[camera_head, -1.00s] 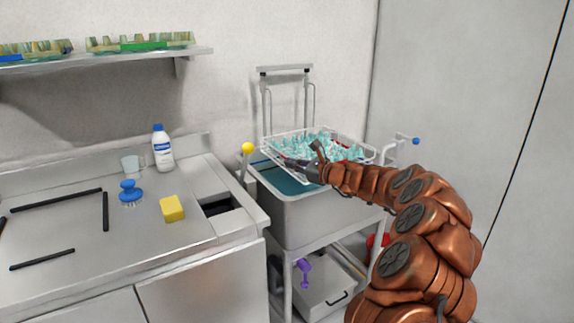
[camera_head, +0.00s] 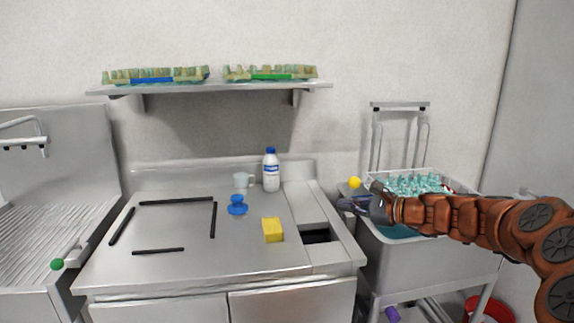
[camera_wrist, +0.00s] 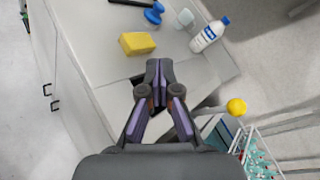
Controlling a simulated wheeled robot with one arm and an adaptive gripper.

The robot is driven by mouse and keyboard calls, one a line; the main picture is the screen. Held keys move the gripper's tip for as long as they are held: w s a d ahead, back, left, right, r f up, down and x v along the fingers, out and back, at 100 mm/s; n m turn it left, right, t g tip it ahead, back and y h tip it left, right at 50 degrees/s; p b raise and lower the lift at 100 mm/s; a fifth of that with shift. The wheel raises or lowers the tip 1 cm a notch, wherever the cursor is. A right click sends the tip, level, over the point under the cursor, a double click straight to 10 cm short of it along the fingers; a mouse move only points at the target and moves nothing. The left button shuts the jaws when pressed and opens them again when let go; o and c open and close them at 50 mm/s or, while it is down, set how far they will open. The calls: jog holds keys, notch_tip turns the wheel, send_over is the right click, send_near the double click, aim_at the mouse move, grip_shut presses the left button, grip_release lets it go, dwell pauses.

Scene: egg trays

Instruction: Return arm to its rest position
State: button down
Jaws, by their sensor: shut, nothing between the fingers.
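My gripper (camera_head: 348,204) is at the right of the head view, at the end of my copper-coloured arm, which reaches in from the right edge. It is in front of the near left part of the basin with the wire basket (camera_head: 446,190). In the wrist view my gripper (camera_wrist: 158,66) has its fingertips together, with nothing between them. It points over the counter's right end, near the rectangular opening. The yellow sponge (camera_wrist: 137,43) lies beyond the fingertips, apart from them.
The counter (camera_head: 180,270) holds a blue brush (camera_head: 237,205), a mug (camera_head: 241,180), a white bottle (camera_head: 271,170) and black bars. A yellow ball-topped lever (camera_head: 355,183) stands close to my gripper. A shelf (camera_head: 200,90) with two egg trays hangs above. A sink is at left.

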jog(key=s+a+f+n+g+h+p, duration=0.1)
jog(key=s+a+n+g, duration=0.4)
jog(key=s, duration=0.6)
jog(key=s+a+f+n+g+h+p, duration=0.1)
jog(key=s+a+n+g+h, duration=0.15)
jog(key=s+a+n, duration=0.7)
jog(key=s+d+f+n+g+h, duration=0.1)
jog(key=s+d+f+h, duration=0.1)
jog(key=s+d, duration=0.3)
jog(key=s+d+f+n+g+h+p, duration=0.1)
jog(key=s+d+f+h, duration=0.2)
jog(key=s, duration=1.1)
jog(key=s+d+f+n+g+h+p, duration=0.1)
jog(key=s+d+f+g+h, duration=0.1)
jog(key=s+d, duration=0.6)
jog(key=shift+s+d+f+n+h, duration=0.15)
jog(key=shift+s+f+n+h, duration=0.3)
jog(key=shift+s+h, duration=0.3)
